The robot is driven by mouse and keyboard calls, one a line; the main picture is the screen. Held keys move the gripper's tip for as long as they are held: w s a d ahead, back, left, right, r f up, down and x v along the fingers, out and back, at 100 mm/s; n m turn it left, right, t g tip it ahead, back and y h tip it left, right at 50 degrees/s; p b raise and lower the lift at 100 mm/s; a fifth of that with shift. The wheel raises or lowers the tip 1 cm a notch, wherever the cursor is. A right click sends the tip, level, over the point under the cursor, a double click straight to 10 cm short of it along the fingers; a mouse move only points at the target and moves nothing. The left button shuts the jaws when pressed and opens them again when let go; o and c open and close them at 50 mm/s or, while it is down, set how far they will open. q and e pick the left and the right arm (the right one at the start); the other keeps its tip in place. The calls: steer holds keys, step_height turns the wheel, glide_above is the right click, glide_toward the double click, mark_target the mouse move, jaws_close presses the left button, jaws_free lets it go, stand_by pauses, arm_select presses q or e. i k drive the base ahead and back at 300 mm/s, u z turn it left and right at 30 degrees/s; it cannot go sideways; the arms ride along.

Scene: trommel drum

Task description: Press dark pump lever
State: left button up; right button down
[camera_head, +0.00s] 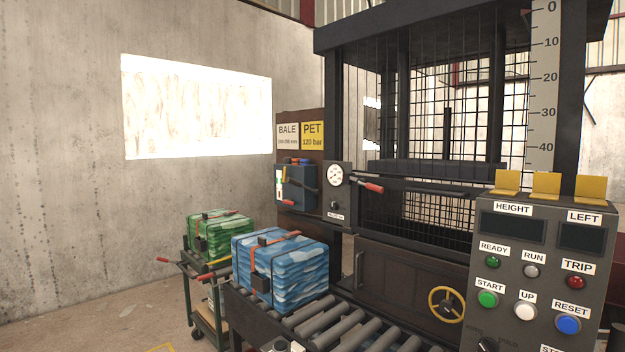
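Several levers show, and I cannot tell for certain which one is the dark pump lever. A dark lever with a red grip (368,186) sticks out to the right beside the round pressure gauge (335,175) on the baler's left post. A small blue-grey box (296,188) on the brown panel left of it carries a dark handle with a yellow tip and a red-ended handle (288,202). Red-tipped handles also show on the green cart (192,292). Neither of my grippers is recognisably in view.
A blue strapped bale (290,275) sits at the left of the roller conveyor (335,325); a green bale (218,232) is on the cart. The grey control console (540,250) stands close at right. A yellow handwheel (446,304) is on the baler door.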

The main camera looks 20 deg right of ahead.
mark_target(298, 184)
steer(key=k, duration=0.3)
steer(key=u, duration=0.75)
steer(key=i, duration=0.75)
steer(key=u, duration=0.45)
steer(key=i, duration=0.8)
steer(key=z, duration=1)
steer(key=i, duration=0.6)
steer(key=z, duration=0.7)
